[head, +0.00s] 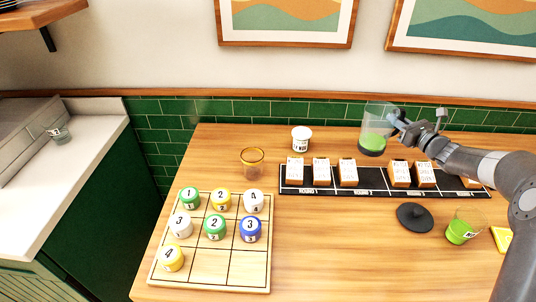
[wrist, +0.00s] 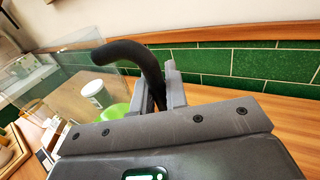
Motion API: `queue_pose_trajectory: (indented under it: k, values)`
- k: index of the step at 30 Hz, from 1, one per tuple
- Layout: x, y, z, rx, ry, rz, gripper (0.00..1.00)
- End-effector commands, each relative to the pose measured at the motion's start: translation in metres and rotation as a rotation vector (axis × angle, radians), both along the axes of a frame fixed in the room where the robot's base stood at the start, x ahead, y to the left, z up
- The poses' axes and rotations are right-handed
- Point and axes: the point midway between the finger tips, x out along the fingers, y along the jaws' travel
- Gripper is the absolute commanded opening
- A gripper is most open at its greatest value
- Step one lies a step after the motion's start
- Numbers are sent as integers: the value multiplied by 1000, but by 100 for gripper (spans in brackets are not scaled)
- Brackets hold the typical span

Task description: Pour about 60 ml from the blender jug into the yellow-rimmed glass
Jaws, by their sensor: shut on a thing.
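The blender jug (head: 374,142) is clear with green liquid in its lower part and a dark base. It is at the back right of the table in the head view, close to upright. My gripper (head: 404,122) is at the jug's right side, shut on its handle. In the wrist view the black handle (wrist: 138,60) runs between the fingers, and the clear jug wall (wrist: 88,58) shows to the left. The yellow-rimmed glass (head: 252,162) stands on the table left of the jug and looks empty. The jug's exact contact with the table is hard to tell.
A white tub (head: 301,139) and a black rack (head: 375,180) with several labelled blocks stand between glass and arm. A wooden grid board (head: 208,262) with numbered pots is front left. A black lid (head: 415,217) and a glass of green liquid (head: 461,230) are front right.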

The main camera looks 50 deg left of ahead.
Motion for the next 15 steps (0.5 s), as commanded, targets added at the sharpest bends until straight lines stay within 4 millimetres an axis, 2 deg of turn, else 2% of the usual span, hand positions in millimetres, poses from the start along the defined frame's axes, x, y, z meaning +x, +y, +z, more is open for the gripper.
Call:
queue_pose_trajectory:
  k: [1,6,15]
  values:
    - [-7,20,1,3,-2,32,0]
    - [-33,79,1,4,0,129,0]
    - [-84,168,4,3,0,275,0]
